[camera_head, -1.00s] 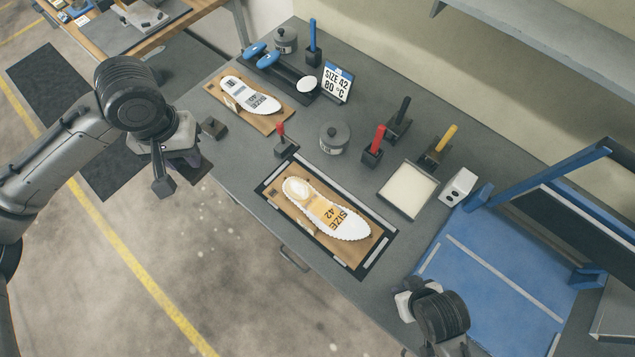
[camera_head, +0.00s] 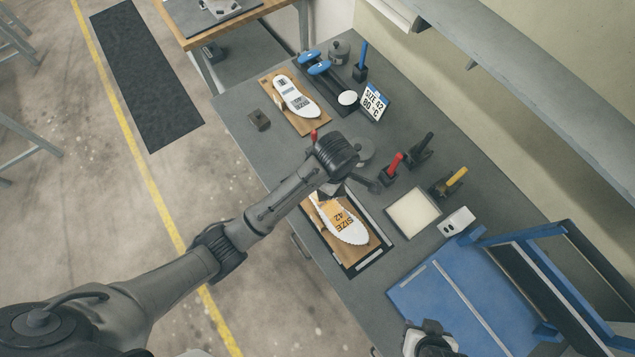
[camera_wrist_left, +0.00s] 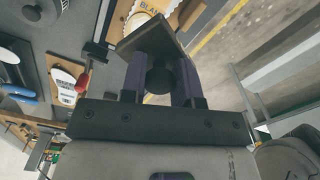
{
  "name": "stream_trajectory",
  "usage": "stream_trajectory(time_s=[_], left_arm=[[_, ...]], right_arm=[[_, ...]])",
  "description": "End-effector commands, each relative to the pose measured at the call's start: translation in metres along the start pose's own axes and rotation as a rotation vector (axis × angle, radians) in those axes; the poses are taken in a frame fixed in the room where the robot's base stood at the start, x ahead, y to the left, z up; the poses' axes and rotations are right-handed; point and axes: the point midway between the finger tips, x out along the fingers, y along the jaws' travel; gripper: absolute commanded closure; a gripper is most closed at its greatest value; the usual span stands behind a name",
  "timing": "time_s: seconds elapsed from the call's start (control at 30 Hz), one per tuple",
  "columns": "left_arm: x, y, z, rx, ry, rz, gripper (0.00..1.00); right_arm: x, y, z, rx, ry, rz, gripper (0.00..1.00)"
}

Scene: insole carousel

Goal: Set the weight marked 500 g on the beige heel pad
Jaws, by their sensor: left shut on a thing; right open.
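My left gripper (camera_wrist_left: 160,85) is shut on the round knob of a dark, square-plated piece (camera_wrist_left: 155,38); no marking on it shows. I cannot tell whether the piece touches anything. My right gripper (camera_head: 430,342) is open at the bottom edge.
A round grey weight (camera_head: 363,150) stands just behind my left gripper; another (camera_head: 340,52) is at the back. Red-handled (camera_head: 391,167) and yellow-handled (camera_head: 452,180) tools, a cream pad in a tray (camera_head: 413,212) and a blue frame (camera_head: 470,300) lie to the right.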

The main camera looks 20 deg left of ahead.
Motion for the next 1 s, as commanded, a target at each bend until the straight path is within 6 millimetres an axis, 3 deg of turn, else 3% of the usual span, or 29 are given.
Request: stream_trajectory(time_s=[0.03,0.2,0.47,0.57,1.0], left_arm=[[0.003,-0.011,0.004,-0.067,-0.009,-0.006,1.00],[0.025,-0.038,0.002,-0.274,-0.002,-0.002,1.00],[0.042,-0.058,-0.001,-0.414,0.001,0.005,1.00],[0.050,-0.052,-0.007,-0.427,0.004,0.005,1.00],[0.099,0.015,-0.055,-0.430,0.004,0.007,1.00]], right_arm=[[-0.010,0.000,-0.003,0.001,-0.001,-0.001,0.57],[-0.022,0.000,-0.007,0.002,-0.002,-0.002,0.57],[-0.029,0.000,-0.009,0.003,-0.002,-0.003,0.57],[-0.029,0.000,-0.009,0.003,-0.002,-0.003,0.57],[-0.024,0.000,-0.007,0.003,-0.003,-0.002,0.57]])
